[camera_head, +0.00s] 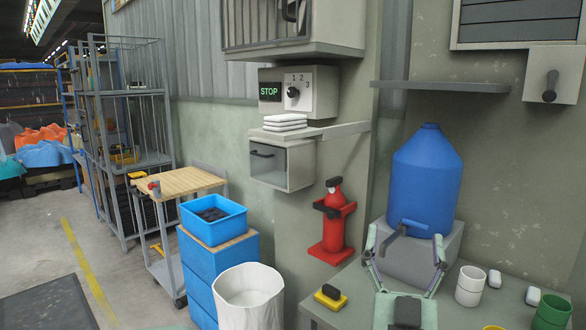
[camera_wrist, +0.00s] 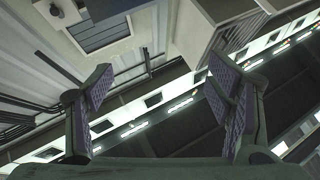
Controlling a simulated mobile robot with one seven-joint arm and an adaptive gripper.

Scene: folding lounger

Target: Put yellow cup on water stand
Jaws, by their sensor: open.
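A sliver of a yellow object (camera_head: 493,327), possibly the yellow cup's rim, shows at the bottom edge of the head view; the rest is cut off. The water stand (camera_head: 425,262) is a grey block on the table against the wall, bearing a large blue water jug (camera_head: 428,170). My gripper (camera_head: 405,238) is open, empty and pointing up, in front of the stand and partly covering it. In the wrist view my gripper (camera_wrist: 160,95) has its fingers wide apart, with only ceiling and wall beyond. The yellow object lies right of my gripper.
A yellow-and-black item (camera_head: 330,297) lies at the table's left. A red extinguisher (camera_head: 333,220) and a shelf (camera_head: 440,87) are on the wall.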

